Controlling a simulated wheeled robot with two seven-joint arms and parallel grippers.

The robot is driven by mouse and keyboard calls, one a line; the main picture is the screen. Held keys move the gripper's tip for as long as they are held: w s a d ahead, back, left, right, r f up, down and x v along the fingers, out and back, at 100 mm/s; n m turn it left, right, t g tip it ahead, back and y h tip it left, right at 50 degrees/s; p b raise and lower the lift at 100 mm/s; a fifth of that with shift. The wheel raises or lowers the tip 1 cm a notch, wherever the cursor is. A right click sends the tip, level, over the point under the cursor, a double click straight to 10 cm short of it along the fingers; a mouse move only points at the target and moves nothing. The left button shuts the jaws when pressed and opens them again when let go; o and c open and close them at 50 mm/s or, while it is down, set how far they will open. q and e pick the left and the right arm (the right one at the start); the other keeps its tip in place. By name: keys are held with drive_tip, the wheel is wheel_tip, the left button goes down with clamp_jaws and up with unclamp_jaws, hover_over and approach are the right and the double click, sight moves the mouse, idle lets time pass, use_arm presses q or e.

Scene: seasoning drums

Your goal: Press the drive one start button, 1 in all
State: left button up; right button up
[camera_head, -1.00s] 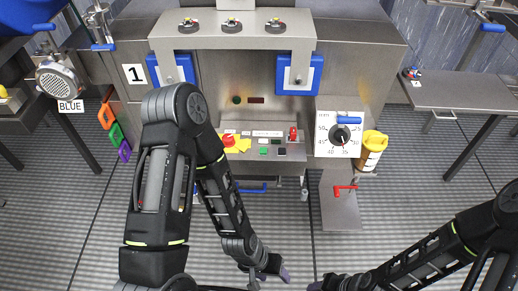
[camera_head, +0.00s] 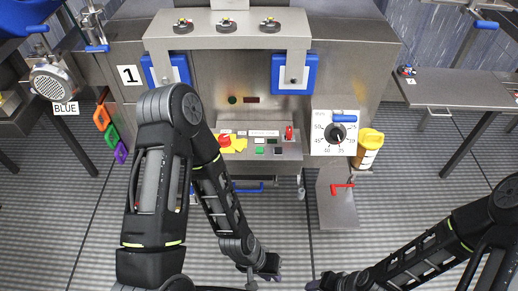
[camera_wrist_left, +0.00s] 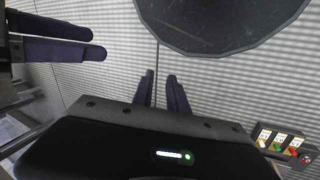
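The machine marked with a 1 plate (camera_head: 129,75) has a control panel on its front. The panel carries a red mushroom button (camera_head: 224,141) on yellow, a green button (camera_head: 260,150), a black button (camera_head: 278,151) and a red switch (camera_head: 289,133). The labels are too small to read, so I cannot tell which is the drive one start. My left gripper (camera_head: 267,268) is below the panel, apart from it; its two purple fingers show slightly parted and empty in the left wrist view (camera_wrist_left: 162,95). My right gripper (camera_head: 322,283) is low in the head view, with its finger gap unclear.
A numbered dial (camera_head: 336,133) and a yellow bottle (camera_head: 369,148) stand right of the panel. A metal side table (camera_head: 460,92) is at right. The floor in front is clear.

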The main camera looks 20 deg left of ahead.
use_arm(q)
clamp_jaws()
idle(1.0)
